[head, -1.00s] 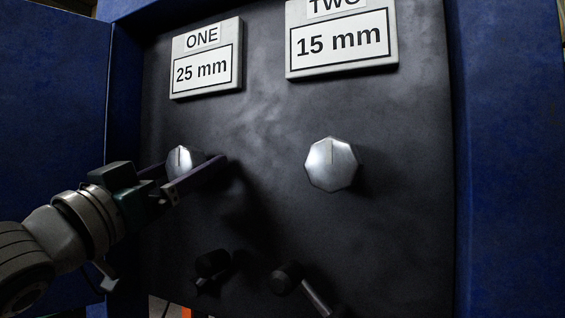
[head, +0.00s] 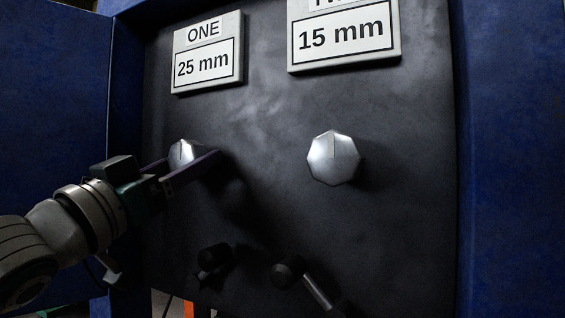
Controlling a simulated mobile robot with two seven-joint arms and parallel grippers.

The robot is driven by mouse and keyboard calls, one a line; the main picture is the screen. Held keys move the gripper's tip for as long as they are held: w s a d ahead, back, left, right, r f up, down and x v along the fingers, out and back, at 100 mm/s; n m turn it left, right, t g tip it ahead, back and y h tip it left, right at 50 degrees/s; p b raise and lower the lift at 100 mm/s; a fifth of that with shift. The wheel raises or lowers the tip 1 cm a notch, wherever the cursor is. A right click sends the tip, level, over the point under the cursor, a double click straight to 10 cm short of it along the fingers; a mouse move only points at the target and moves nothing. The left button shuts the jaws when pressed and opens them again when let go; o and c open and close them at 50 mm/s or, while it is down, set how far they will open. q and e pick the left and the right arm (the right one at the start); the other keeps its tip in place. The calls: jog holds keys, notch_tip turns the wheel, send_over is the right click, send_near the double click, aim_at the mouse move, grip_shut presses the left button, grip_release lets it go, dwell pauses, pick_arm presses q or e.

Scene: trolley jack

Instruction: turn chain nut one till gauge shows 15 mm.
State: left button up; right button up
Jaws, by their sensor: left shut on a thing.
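Chain nut one (head: 183,151) is a silver faceted knob with a dark line on its face, on the dark panel below gauge one. Gauge one (head: 206,64) is a white plate under the label ONE and reads 25 mm. My left gripper (head: 188,160) comes in from the left and is shut on chain nut one, with a finger on either side of it. The fingers hide part of the nut. The line on the nut points about straight up. My right gripper is not in view.
A second silver nut (head: 332,158) sits to the right under gauge two (head: 345,37), which reads 15 mm. Two dark handles, a left one (head: 213,259) and a right one (head: 300,282), stick out low on the panel. Blue walls (head: 511,160) flank the panel.

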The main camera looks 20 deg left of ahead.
pick_arm(q)
jog(key=shift+m, duration=0.3)
jog(key=m+h, duration=0.2)
jog(key=m, duration=0.1)
jog(key=shift+m+g, duration=0.3)
jog(key=m+g+h, duration=0.1)
jog(key=m+h, duration=0.1)
jog(key=m, duration=0.3)
jog(key=shift+a+r, duration=0.1)
jog(key=m+g+h, duration=0.1)
jog(key=m, duration=0.3)
jog(key=shift+m+g+h, duration=0.4)
jog(key=m+g+p, duration=0.1)
jog(key=m, duration=0.2)
jog(key=shift+r+h, duration=0.1)
jog(key=shift+h, duration=0.2)
jog(key=m+g+p, duration=0.1)
jog(key=m, duration=0.2)
jog(key=shift+r, duration=0.1)
jog(key=shift+r+m+g+p, duration=0.1)
jog(key=shift+m+g+p, duration=0.4)
jog(key=shift+m+p, duration=0.35)
jog(key=m+p, duration=0.2)
jog(key=shift+m+g, duration=0.35)
jog(key=shift+g, duration=0.05)
jog(key=shift+m+y+p, duration=0.6)
jog(key=shift+m+p, duration=0.1)
jog(key=shift+p, duration=0.25)
